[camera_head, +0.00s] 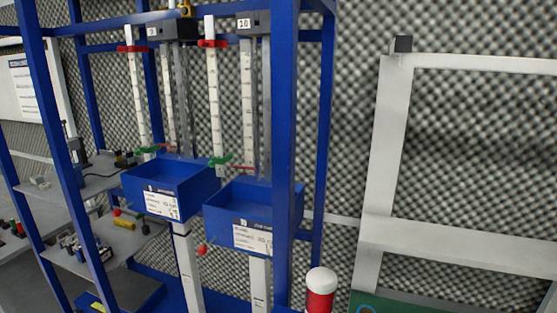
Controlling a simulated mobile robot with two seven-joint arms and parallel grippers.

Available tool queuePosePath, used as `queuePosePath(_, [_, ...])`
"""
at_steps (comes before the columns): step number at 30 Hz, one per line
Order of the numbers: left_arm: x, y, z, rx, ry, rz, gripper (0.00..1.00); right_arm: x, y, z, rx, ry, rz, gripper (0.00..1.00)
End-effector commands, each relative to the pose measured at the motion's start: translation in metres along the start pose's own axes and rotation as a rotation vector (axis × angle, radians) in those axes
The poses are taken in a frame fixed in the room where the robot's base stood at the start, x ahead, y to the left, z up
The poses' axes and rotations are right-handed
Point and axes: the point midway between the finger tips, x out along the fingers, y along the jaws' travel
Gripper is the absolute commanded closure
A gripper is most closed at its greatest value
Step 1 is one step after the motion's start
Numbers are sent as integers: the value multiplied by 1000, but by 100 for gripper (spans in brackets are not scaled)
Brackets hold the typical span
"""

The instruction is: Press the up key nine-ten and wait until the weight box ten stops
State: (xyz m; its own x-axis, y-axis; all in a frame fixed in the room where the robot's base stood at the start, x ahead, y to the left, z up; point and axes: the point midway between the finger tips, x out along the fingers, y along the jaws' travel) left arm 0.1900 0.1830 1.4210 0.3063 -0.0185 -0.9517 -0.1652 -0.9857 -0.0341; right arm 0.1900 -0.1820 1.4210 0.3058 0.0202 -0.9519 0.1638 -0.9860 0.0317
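A label that seems to read 10 (244,23) tops the right column of the blue rack. Below it hangs a blue open-topped box (222,206) with a white label on its front, probably weight box ten. The blue post in front hides part of its right side. A similar blue box (142,185) hangs to its left, a little higher, under a label that seems to read 9 (152,31). I cannot pick out the up key nine-ten. Neither of my grippers is in view.
White scales with red markers (212,43) and green markers (221,161) rise behind the boxes. A blue rack post (284,130) stands in front. Shelves with small parts (97,182) are at left. A red cylinder with a white top (320,290) stands at the bottom.

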Motion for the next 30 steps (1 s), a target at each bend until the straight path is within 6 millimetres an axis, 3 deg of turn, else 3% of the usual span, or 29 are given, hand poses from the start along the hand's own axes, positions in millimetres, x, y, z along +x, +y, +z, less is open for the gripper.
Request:
queuePosePath(1, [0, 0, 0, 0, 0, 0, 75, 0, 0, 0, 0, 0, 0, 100])
queuePosePath(8, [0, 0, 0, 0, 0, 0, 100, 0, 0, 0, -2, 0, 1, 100])
queuePosePath(30, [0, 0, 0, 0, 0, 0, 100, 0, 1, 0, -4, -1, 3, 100])
